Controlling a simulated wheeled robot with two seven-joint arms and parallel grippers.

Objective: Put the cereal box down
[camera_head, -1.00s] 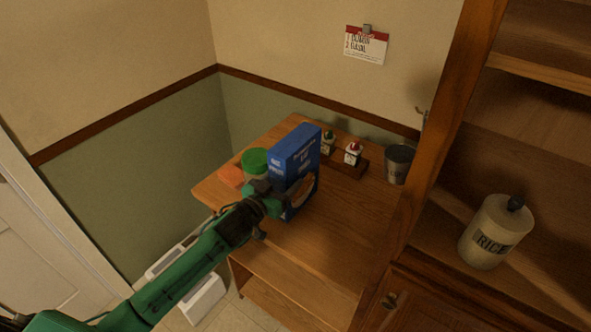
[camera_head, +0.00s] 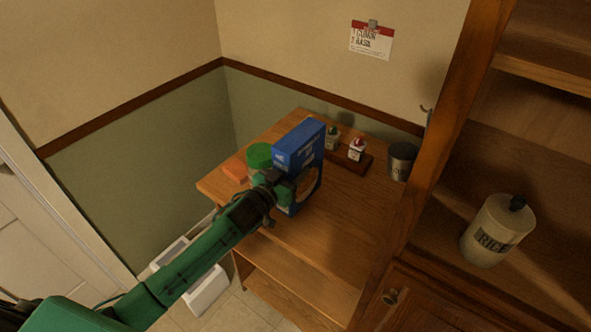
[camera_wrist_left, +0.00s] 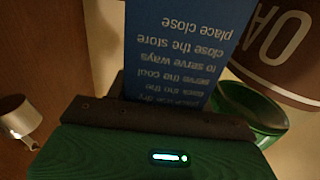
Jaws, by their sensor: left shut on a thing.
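The blue cereal box (camera_head: 301,150) stands upright at the wooden counter top in the head view. I cannot tell whether its base touches the wood. My left gripper (camera_head: 281,186) is shut on the box at its near left side. In the left wrist view the box's printed blue side (camera_wrist_left: 185,45) rises in front of the gripper (camera_wrist_left: 160,108), with its text upside down. The fingertips are mostly hidden there. My right gripper is not in view.
A green-lidded jar (camera_head: 259,156) and an orange item (camera_head: 236,167) stand left of the box. Small shakers (camera_head: 356,150) on a wooden rack and a metal cup (camera_head: 401,162) are behind, to the right. A rice jar (camera_head: 491,232) is on the shelf. The counter's front right is bare.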

